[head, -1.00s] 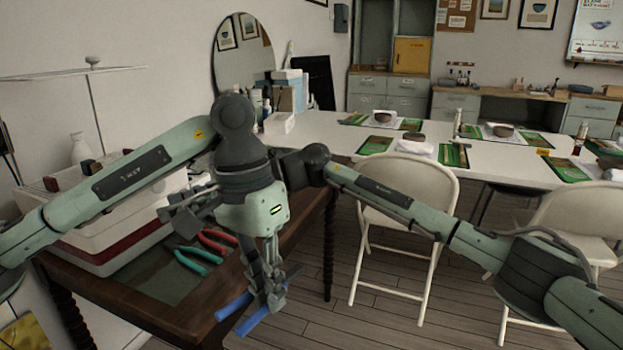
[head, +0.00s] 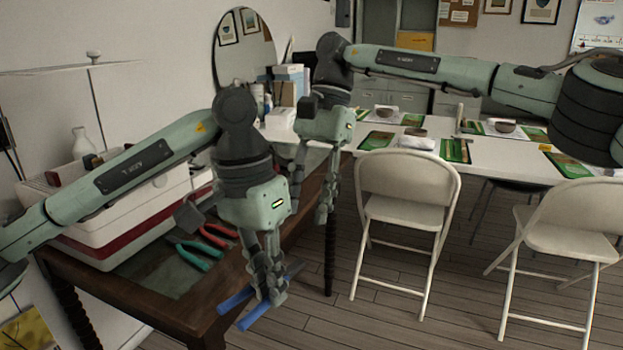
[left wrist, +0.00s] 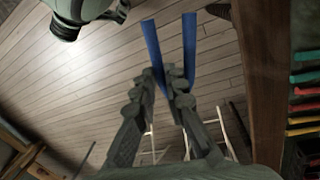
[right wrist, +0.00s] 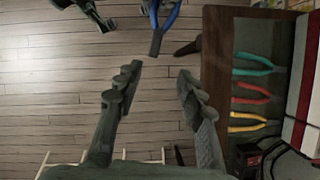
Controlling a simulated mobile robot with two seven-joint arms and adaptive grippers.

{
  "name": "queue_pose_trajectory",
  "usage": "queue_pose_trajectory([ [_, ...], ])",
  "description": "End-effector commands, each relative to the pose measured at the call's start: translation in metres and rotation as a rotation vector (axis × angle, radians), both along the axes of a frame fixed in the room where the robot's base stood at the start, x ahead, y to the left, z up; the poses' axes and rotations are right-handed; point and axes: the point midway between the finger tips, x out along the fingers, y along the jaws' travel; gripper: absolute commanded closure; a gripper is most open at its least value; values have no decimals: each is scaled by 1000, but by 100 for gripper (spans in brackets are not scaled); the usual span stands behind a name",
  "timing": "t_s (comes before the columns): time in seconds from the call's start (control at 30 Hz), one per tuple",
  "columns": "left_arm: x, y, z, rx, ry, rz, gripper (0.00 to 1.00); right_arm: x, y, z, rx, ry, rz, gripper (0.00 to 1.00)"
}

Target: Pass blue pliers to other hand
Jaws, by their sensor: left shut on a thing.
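The blue pliers (head: 237,300) are held in my left gripper (head: 270,298), off the table's front right edge. Their two blue handles stick out past the fingers, toward the lower left in the head view. In the left wrist view the handles (left wrist: 190,45) extend beyond the shut fingertips (left wrist: 168,82). My right gripper (head: 310,215) hangs pointing down, behind and right of the left one, apart from the pliers. In the right wrist view its fingers (right wrist: 158,75) are open and empty, with the grey end of the pliers (right wrist: 156,42) just beyond them.
Teal pliers (head: 197,257) and red pliers (head: 216,236) lie on the dark wooden table (head: 170,313); yellow pliers (right wrist: 247,116) also show in the right wrist view. A white and red box (head: 110,243) stands behind. Folding chairs (head: 405,205) stand right; open floor lies below the grippers.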

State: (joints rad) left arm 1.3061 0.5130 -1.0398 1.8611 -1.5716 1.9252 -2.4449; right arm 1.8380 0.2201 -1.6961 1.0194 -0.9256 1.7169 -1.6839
Motion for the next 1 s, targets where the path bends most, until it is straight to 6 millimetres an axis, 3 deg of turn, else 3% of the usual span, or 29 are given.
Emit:
queue_pose_trajectory([
  [0.2, 0, 0, 0, -1, -1, 0, 100, -14, 9, -39, -1, 2, 1, 61],
  [0.4, 0, 0, 0, -1, -1, 0, 100, -21, 14, -62, 1, 0, 0, 61],
  [0.83, 0, 0, 0, -1, -1, 0, 100, -24, 16, -70, 2, 0, -2, 61],
  [1.0, 0, 0, 0, -1, 0, -1, 100, -24, 17, -70, 3, -1, -2, 82],
])
